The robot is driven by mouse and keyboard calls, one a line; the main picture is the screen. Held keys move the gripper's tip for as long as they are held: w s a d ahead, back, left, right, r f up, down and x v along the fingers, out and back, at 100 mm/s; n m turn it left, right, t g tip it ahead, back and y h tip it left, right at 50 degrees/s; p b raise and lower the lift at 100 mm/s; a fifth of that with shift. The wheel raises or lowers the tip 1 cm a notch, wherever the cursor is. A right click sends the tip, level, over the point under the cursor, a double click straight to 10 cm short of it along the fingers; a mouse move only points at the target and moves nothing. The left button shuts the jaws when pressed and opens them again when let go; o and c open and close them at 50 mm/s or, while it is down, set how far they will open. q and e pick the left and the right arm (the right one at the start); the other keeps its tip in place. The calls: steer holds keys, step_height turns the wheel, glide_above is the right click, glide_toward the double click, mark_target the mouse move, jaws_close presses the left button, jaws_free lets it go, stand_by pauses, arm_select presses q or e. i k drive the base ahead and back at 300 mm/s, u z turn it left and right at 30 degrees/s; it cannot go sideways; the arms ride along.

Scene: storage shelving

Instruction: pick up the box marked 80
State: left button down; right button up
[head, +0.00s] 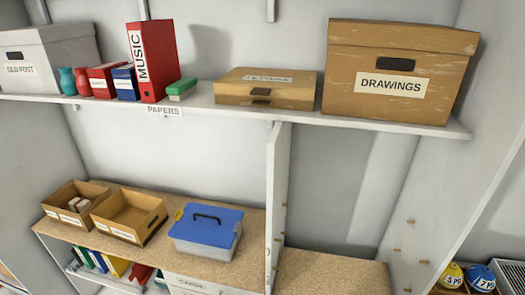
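I see no box with a readable 80 in the head view. The labelled boxes on the upper shelf are a large brown box marked DRAWINGS (395,75), a flat brown box (265,88) with a label too small to read surely, and a grey-white box marked OLD POST (45,55). On the lower counter stand two open brown trays, a left one (76,205) and a right one (129,217), with small unreadable labels. A clear box with a blue lid (207,225) stands to their right. Neither of my grippers is in view.
The white upper shelf (300,115) also holds a red MUSIC binder (152,60), smaller books and two vases. A vertical divider (277,200) splits the lower part. The counter right of it (330,275) is bare. Two marked balls (466,277) sit at the lower right.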

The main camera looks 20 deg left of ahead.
mark_target(132, 218)
steer(key=u, duration=2)
steer(key=k, duration=0.3)
steer(key=z, duration=0.05)
